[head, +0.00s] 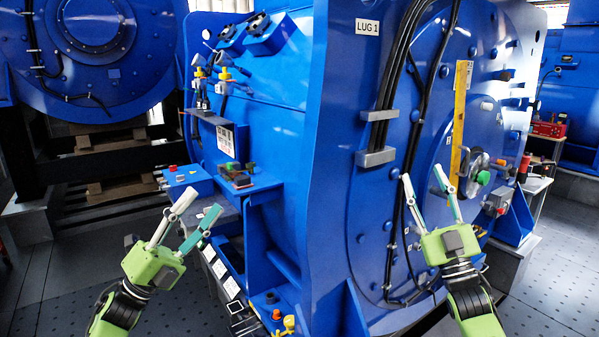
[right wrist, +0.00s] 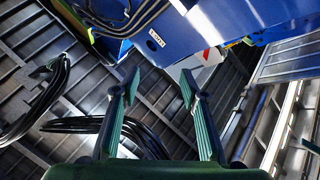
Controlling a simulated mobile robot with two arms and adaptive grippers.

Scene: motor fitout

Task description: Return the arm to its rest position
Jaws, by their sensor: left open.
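My left gripper (head: 200,206) is open and empty in the head view, in front of the small blue ledge on the left side of the blue motor housing (head: 335,200). My right gripper (head: 422,175) is open, with its fingers pointing up in front of the housing's round end face. In the right wrist view the right gripper (right wrist: 160,76) has its two fingers apart with nothing between them. Both green arms come in from the bottom of the head view. Whether the right fingers touch the housing cannot be told.
Black cables (head: 392,90) run down the end face beside a yellow strip (head: 459,115). A blue ledge (head: 265,184) holds small parts. A red box (head: 549,129) stands at the right. Grey floor (head: 560,280) is open at the lower right.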

